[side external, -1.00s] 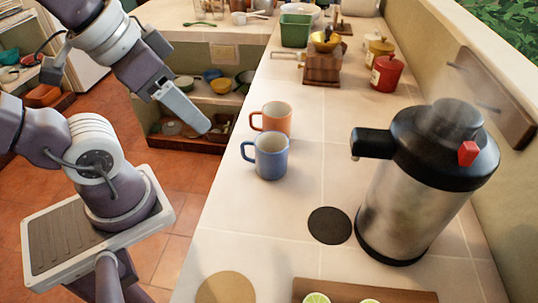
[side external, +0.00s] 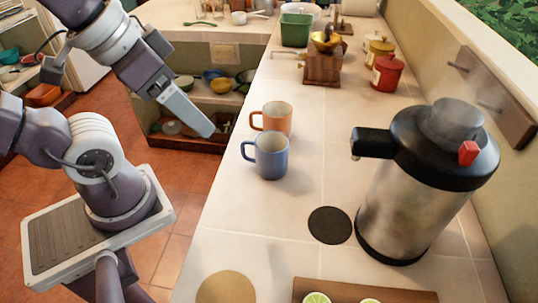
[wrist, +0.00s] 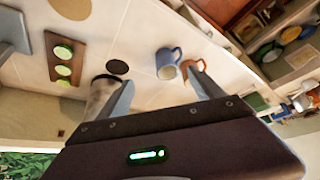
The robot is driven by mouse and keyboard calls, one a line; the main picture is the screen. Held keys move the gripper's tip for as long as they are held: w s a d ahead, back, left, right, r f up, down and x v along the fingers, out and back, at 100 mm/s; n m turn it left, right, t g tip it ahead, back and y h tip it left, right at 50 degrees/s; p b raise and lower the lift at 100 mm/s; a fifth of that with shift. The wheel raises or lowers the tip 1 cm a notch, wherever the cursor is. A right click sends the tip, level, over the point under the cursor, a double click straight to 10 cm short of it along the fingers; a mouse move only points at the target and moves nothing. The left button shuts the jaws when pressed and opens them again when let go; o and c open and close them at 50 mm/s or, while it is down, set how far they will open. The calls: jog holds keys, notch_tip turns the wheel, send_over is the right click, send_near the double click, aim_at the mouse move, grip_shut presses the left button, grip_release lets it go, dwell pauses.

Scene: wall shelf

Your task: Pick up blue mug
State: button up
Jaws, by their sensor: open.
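The blue mug (side external: 271,155) stands upright on the tiled counter, its handle pointing left in the side view. An orange mug (side external: 277,118) stands just behind it, close to it. In the wrist view the blue mug (wrist: 168,62) lies ahead between the two fingers, and the orange mug (wrist: 192,68) is near the right finger. My gripper (side external: 210,132) is left of both mugs in the side view, off the counter's edge and apart from them. In the wrist view my gripper (wrist: 163,90) is open with nothing between its fingers.
A large steel dispenser (side external: 410,200) with a black top stands right of the mugs. A round black coaster (side external: 330,225) and a cutting board (side external: 365,292) with lime halves lie nearer. A coffee grinder (side external: 322,68) and red canister (side external: 386,73) stand behind. Counter around the blue mug's front is clear.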

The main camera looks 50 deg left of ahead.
jog(key=shift+o, duration=0.7)
jog(key=m+g+y, duration=0.1)
jog(key=m+y, duration=1.2)
jog(key=m, duration=0.9)
send_near(277, 155)
jog(key=x, duration=0.5)
jog(key=shift+s+a, duration=0.25)
jog(key=shift+a, duration=0.35)
jog(key=x, duration=0.7)
jog(key=shift+w+d+f, duration=0.3)
jog(key=shift+w, duration=0.05)
jog(key=c, duration=1.8)
